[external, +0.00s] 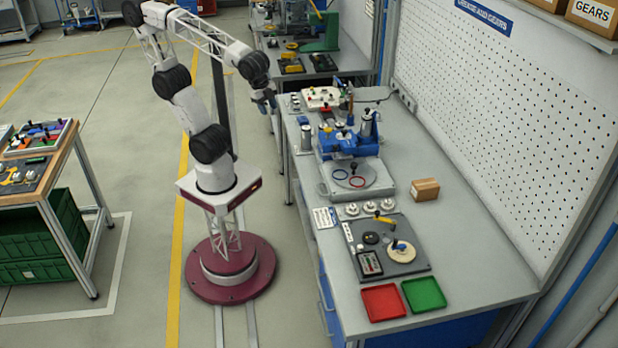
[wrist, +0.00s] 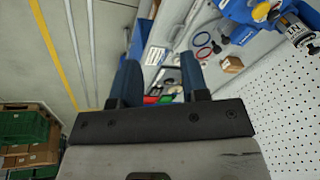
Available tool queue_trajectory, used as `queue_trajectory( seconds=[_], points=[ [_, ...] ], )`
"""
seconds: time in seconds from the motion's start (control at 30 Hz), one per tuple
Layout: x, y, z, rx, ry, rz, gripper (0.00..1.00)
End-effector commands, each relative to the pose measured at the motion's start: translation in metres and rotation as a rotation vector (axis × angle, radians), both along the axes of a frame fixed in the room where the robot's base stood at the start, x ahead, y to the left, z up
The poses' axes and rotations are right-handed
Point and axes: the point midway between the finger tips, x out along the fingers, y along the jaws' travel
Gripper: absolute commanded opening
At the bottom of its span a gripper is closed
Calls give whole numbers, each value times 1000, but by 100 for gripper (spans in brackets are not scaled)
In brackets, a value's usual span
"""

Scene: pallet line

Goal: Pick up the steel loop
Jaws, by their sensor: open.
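My gripper (external: 266,103) hangs in the air at the left edge of the long workbench, near its back part. In the wrist view its two dark blue fingers (wrist: 160,78) stand apart with nothing held between them. A blue ring (external: 339,174) and a red ring (external: 357,182) lie on the round grey plate of the blue machine. In the wrist view the blue ring (wrist: 202,40) and red ring (wrist: 203,53) show beyond the right finger. I cannot clearly make out a steel-coloured loop; it may be too small or blend with the grey plate.
The blue machine (external: 350,142) rises behind the rings. A small cardboard box (external: 425,189) stands to their right. A dark board with parts (external: 410,262), a red tray (external: 383,302) and a green tray (external: 424,294) lie toward the front. A white pegboard (external: 510,110) borders the right side.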

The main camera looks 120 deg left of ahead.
Motion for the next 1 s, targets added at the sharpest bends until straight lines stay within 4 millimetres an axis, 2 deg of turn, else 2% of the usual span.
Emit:
queue_trajectory(
  seconds=[0.2,0.47,0.7,1.0],
  points=[
    [46,56,12,179,78,-226,41],
    [97,136,22,379,235,-529,41],
    [136,218,27,519,433,-814,41],
    [171,331,26,612,731,-1179,41]
  ],
)
